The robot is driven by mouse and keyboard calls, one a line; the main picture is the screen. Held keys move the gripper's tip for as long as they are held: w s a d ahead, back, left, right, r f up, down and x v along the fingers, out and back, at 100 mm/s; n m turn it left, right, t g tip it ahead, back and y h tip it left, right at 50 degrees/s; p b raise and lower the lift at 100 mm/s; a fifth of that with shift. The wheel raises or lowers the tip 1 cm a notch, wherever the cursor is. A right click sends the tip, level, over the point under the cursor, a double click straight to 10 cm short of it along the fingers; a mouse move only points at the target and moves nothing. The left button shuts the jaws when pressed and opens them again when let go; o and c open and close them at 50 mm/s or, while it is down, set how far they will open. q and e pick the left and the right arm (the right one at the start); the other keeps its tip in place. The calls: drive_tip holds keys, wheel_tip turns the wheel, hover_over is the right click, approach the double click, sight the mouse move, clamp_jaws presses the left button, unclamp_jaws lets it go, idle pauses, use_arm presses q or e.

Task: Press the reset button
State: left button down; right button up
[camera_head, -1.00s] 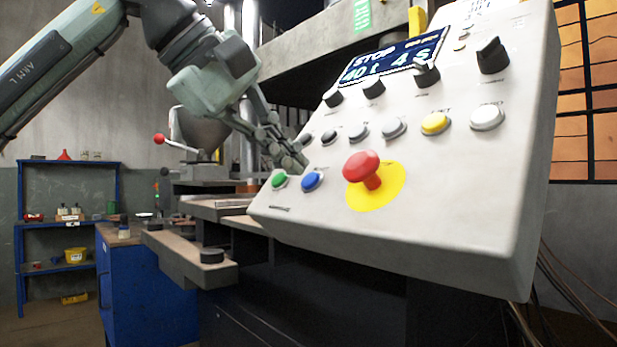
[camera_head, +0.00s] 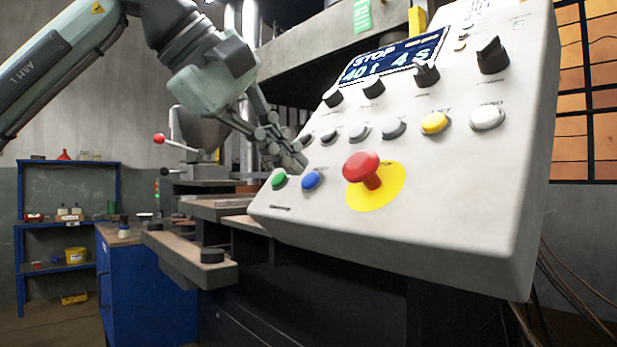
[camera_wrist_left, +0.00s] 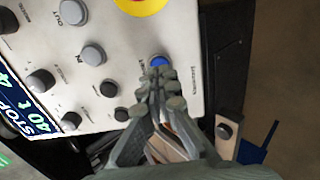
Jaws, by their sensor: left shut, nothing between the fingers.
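The light grey control panel (camera_head: 440,215) fills the right of the head view. A blue button (camera_head: 312,181) sits at its lower left, between a green button (camera_head: 279,180) and a red mushroom button on a yellow disc (camera_head: 362,167). The labels are too small to read, so I cannot confirm which is reset. My left gripper (camera_head: 294,163) is shut and empty, its tips just above the blue and green buttons. In the left wrist view the fingertips (camera_wrist_left: 163,74) lie close to the blue button (camera_wrist_left: 161,62) and partly cover it; contact cannot be told.
Above the buttons are a yellow button (camera_head: 435,123), a white button (camera_head: 488,117), several grey buttons, black knobs and a display (camera_head: 393,58) reading STOP. A red-knobbed lever (camera_head: 159,139) stands behind. A blue shelf (camera_head: 68,163) is at far left.

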use_arm(q)
drive_tip(key=shift+x, duration=1.05)
idle(0.4)
idle(0.6)
drive_tip(key=shift+s+a+r+p, duration=0.2)
drive_tip(key=shift+a+r+p, duration=0.1)
drive_tip(key=shift+r+p, duration=0.1)
drive_tip(key=p+v, duration=0.2)
drive_tip(key=v, duration=0.4)
drive_tip(key=shift+s+a+r, duration=0.2)
drive_tip(key=shift+s+a, duration=0.05)
drive_tip(key=shift+a, duration=0.05)
